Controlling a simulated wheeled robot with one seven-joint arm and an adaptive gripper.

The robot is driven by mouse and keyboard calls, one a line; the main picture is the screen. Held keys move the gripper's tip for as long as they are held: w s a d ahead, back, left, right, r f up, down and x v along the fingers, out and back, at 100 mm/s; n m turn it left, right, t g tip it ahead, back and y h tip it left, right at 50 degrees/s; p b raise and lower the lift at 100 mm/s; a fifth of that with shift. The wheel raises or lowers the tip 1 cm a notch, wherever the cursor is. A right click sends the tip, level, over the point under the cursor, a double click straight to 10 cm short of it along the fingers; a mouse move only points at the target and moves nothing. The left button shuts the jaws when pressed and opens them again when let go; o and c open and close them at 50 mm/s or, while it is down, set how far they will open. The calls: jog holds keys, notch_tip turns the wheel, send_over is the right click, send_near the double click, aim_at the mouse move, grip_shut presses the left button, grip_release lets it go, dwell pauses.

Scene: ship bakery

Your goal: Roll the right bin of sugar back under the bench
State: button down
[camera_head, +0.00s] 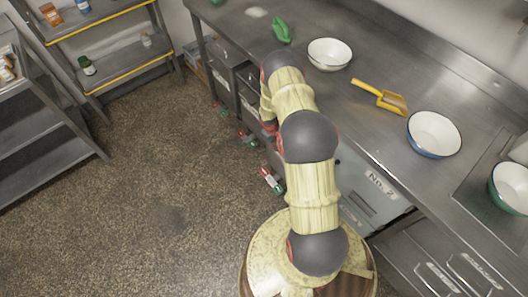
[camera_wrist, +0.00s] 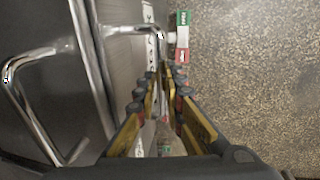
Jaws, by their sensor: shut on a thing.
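Two dark grey bins with pale labels, a left one (camera_head: 222,76) and one to its right (camera_head: 250,98), stand under the bench in the head view. My arm hides much of the space beside them, and my gripper is hidden there too. In the wrist view my gripper (camera_wrist: 164,78) is closed around a chrome bar handle (camera_wrist: 135,31) on a grey bin front with a pale lettered strip (camera_wrist: 149,42). The exact contact between the fingers is hard to see. Which bin this is cannot be read. A second chrome handle (camera_wrist: 30,115) is at left.
Green, white and red pieces, one at the wrist view's top (camera_wrist: 183,38), sit low by the bins. A pale grey bin marked "No. 2" (camera_head: 362,204) is under the steel bench (camera_head: 330,92). Open speckled floor (camera_head: 150,190) lies left; shelves (camera_head: 125,72) stand beyond.

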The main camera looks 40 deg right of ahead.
jog(key=d, duration=0.7)
jog(key=shift+d, duration=0.1)
jog(key=c, duration=2.1)
grip_release()
jog(key=shift+d, duration=0.2)
jog(key=shift+o, duration=1.1)
jog(key=shift+a+r, duration=0.1)
jog(key=shift+a, duration=0.05)
jog(key=shift+a+r, duration=0.35)
jog(key=shift+r, duration=1.6)
jog(key=shift+a+r, duration=0.35)
jog(key=shift+r, duration=1.55)
jog(key=shift+a+r, duration=0.35)
jog(key=shift+r, duration=1.6)
